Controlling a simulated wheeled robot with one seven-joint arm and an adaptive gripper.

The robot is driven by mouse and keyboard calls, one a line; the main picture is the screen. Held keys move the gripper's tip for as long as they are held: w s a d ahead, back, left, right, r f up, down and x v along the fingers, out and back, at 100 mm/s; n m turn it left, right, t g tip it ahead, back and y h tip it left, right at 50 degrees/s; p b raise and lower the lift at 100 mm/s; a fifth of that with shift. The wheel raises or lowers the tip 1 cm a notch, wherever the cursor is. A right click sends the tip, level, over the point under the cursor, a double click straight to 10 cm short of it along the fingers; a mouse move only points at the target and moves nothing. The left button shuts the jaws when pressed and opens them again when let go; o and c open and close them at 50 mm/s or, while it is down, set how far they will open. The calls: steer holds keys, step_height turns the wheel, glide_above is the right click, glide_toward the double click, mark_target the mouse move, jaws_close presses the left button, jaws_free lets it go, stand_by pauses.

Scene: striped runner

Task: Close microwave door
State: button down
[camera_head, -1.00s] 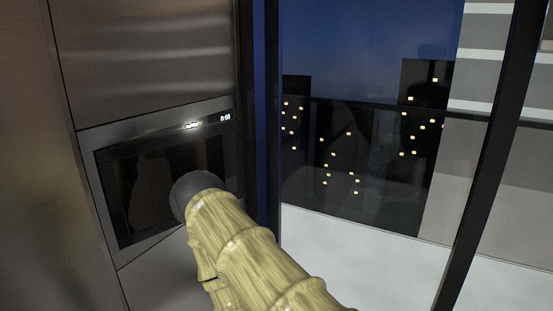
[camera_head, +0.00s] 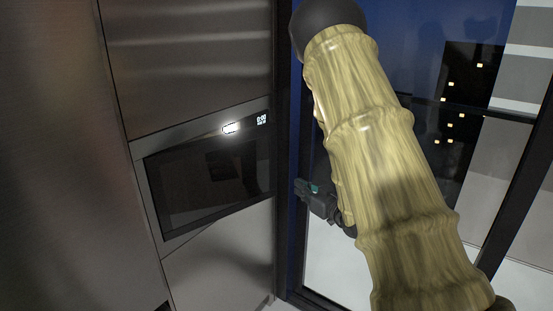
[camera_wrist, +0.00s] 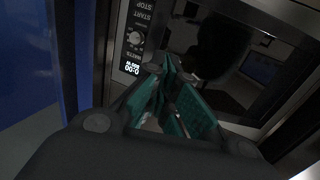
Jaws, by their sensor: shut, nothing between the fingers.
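The built-in microwave (camera_head: 215,170) sits in the steel cabinet wall at the left of the head view. Its dark glass door (camera_head: 205,178) looks flush with the surrounding frame, with no clear gap visible. A lit display shows along its top right. My gripper (camera_head: 303,188) is just right of the microwave, in front of the dark window post, and holds nothing. In the wrist view my gripper (camera_wrist: 168,75) is shut, its teal finger pads facing the microwave front. The knob and control panel (camera_wrist: 133,40) and the dark door glass (camera_wrist: 225,50) lie beyond the fingertips. Contact cannot be told.
Steel cabinet panels (camera_head: 185,50) stand above and beside the microwave, and another panel (camera_head: 225,262) is below. A dark window frame (camera_head: 288,240) rises at the right edge of the cabinet. Glass with a night view lies behind my arm.

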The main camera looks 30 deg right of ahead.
step_height(320, 180, up, 3)
steer(key=p, duration=0.6)
glide_toward(272, 162)
steer(key=shift+t, duration=0.3)
steer(key=w, duration=0.7)
steer(key=shift+a+f, duration=0.1)
steer(key=shift+a, duration=0.2)
steer(key=shift+w, duration=0.1)
